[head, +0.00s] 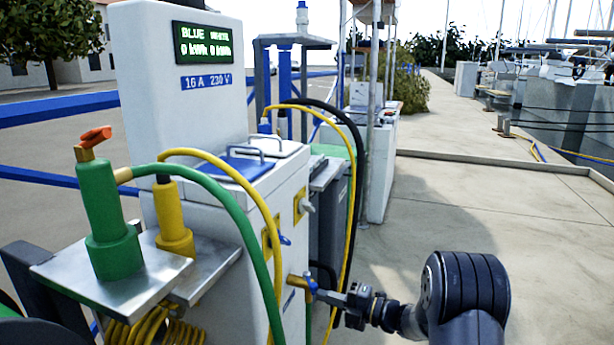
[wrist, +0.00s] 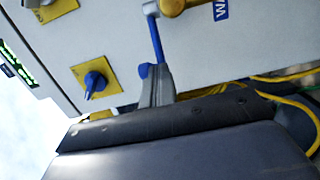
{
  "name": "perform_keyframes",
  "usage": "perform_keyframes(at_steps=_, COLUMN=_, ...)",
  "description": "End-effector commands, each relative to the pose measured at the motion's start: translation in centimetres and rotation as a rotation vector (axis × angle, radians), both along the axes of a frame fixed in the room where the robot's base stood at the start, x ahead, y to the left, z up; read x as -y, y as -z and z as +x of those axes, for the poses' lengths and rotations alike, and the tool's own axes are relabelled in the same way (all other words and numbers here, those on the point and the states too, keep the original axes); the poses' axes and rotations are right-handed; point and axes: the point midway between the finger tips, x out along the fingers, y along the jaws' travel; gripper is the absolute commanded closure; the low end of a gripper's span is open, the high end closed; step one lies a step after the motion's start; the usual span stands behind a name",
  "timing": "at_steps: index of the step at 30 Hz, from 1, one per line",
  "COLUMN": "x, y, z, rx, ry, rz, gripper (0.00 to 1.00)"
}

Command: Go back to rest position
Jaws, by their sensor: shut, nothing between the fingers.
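My gripper (head: 330,296) is at the lower middle of the head view, close to the side of the white service pedestal (head: 178,75). It is shut with nothing held. A brass tap (head: 297,281) with a blue lever sticks out of the pedestal right by the fingertips. In the wrist view the grey fingers (wrist: 158,82) are together at the end of the blue lever (wrist: 155,38). I cannot tell whether they touch it. My arm reaches in from the lower right of the head view.
Yellow-plated sockets (head: 300,205) sit on the pedestal side; one with a blue knob shows in the wrist view (wrist: 95,82). Green (head: 252,235) and yellow hoses (head: 268,205) hang near the gripper. A metal shelf (head: 110,285) juts left. Open pavement (head: 500,220) lies right.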

Motion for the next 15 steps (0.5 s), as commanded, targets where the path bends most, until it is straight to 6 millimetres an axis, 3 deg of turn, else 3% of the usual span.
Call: perform_keyframes(at_steps=15, x=-0.71, y=-0.01, z=-0.41, rx=-0.001, ry=0.254, rz=0.001, gripper=1.00)
